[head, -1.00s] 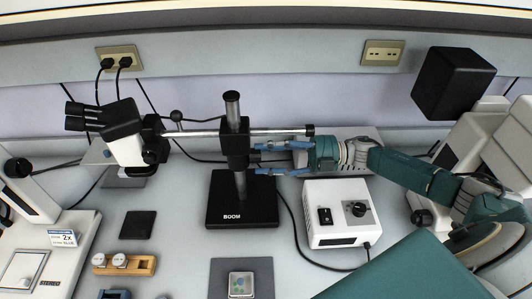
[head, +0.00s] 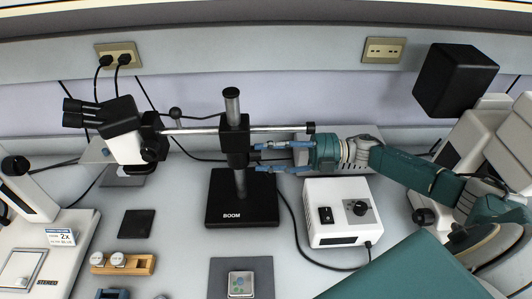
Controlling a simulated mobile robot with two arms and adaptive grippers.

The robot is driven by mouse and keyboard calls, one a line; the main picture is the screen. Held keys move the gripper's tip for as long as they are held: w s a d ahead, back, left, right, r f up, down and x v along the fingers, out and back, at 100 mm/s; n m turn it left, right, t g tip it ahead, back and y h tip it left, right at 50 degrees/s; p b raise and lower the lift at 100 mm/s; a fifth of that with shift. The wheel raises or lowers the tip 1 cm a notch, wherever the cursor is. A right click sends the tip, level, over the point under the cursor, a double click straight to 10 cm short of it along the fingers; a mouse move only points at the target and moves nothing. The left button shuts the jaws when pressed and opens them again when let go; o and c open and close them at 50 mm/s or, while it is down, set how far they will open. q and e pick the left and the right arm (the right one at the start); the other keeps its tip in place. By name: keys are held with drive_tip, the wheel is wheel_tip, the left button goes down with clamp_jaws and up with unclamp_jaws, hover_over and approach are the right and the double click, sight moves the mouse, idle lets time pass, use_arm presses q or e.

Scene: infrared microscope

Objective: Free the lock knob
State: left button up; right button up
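The boom stand has a black base (head: 241,211), an upright post and a black clamp block (head: 235,140) that carries the horizontal bar. A small dark stub, which looks like the lock knob (head: 253,157), juts from the block's right side; it is too small to see clearly. My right gripper (head: 260,158) reaches in from the right, just below the bar. Its two blue fingers are apart, one above and one below the stub's level, with tips close to the block. I cannot tell whether they touch the knob. My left gripper is not in view.
The microscope head (head: 125,135) hangs at the bar's left end. A white power box (head: 341,211) stands below my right forearm, its cable looping over the table. A dark mat with a sample dish (head: 240,284) and a wooden holder (head: 123,263) lie in front.

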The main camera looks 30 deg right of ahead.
drive_tip(key=v, duration=1.2)
idle(0.6)
